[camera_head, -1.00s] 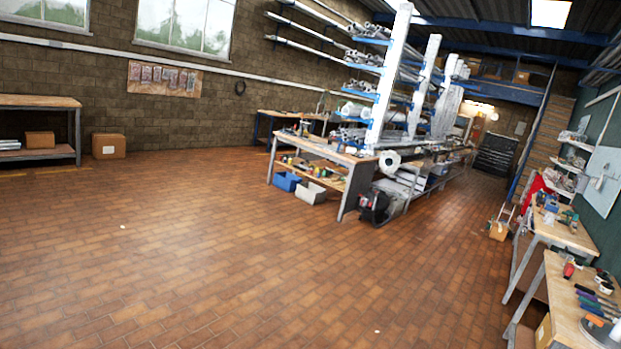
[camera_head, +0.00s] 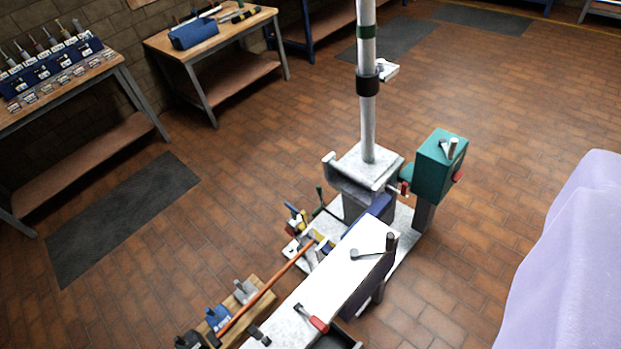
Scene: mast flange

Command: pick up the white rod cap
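I cannot make out for sure which thing is the white rod cap. Small pale pieces (camera_head: 290,250) lie on the low part of the machine left of its white top, but they are too small to name. A pale grey post (camera_head: 368,120) with dark bands stands upright on the machine, with a small white part (camera_head: 387,69) beside its lower dark band. A round-topped pale peg (camera_head: 453,147) stands on the teal box (camera_head: 430,170). My gripper does not show.
The white-topped bench (camera_head: 330,285) bears a red-handled tool (camera_head: 311,318) and a small lever. A long orange rod (camera_head: 265,290) lies left of it. A large lavender shape (camera_head: 570,265) fills the lower right. Workbenches (camera_head: 210,35) stand at upper left. Brick floor is open between.

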